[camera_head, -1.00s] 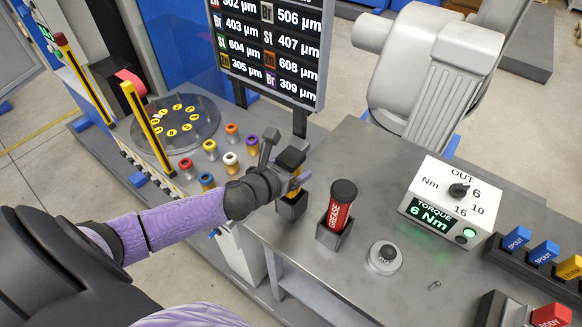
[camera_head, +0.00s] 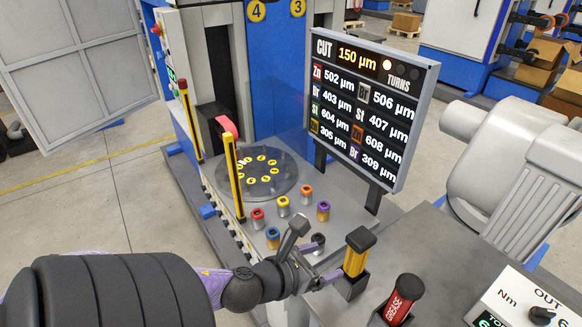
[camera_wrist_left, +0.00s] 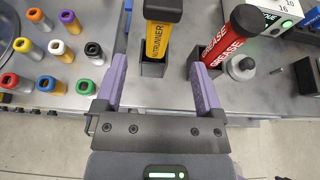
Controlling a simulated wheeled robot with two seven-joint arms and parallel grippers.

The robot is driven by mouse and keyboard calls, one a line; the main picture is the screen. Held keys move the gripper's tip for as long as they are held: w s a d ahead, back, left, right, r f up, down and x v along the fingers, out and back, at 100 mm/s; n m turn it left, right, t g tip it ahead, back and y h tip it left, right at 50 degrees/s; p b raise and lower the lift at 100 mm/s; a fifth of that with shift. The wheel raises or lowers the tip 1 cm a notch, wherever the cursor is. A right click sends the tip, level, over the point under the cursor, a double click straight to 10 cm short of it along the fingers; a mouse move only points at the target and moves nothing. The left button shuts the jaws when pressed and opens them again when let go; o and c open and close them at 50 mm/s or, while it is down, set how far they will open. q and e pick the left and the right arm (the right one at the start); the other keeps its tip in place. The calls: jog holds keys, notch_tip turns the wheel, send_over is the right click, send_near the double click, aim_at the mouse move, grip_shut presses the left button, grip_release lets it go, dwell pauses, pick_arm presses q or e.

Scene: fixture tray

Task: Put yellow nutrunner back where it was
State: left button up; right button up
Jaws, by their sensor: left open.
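The yellow nutrunner (camera_head: 355,262) with its black top stands upright in a dark square holder (camera_head: 350,287) on the grey bench. In the left wrist view the nutrunner (camera_wrist_left: 157,38) shows its lettering, with its lower end inside the holder (camera_wrist_left: 152,68). My left gripper (camera_head: 322,278) is open and empty, just left of the nutrunner in the head view. In the left wrist view its two lilac fingers (camera_wrist_left: 158,68) are spread wide, with the nutrunner beyond and apart from them. My right gripper is not in view.
A red grease tube (camera_head: 402,297) stands in a holder close to the right of the nutrunner. Several colored-capped pieces (camera_head: 283,206) and a round dial plate (camera_head: 258,178) are at the left. A display board (camera_head: 365,110) rises behind.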

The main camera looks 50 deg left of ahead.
pick_arm(q)
jog(key=s+a+f+n+g+y, duration=0.1)
jog(key=s+a+f+n+g, duration=0.15)
jog(key=f+n, duration=0.4)
jog(key=s+a+f+n+g+y, duration=0.1)
jog(key=s+f+n+g, duration=0.1)
jog(key=s+f+n, duration=0.4)
jog(key=s+a+f+n+g+y, duration=0.1)
jog(key=a+f+n+g, duration=0.1)
jog(key=f+n, duration=0.45)
jog(key=s+d+f+n+g+h, duration=0.2)
jog(key=s+d+f+n+g, duration=0.4)
jog(key=s+d+f+n, duration=0.7)
jog(key=s+f+n, duration=0.1)
jog(key=s+n, duration=0.1)
jog(key=s, duration=0.1)
jog(key=shift+s+d, duration=0.3)
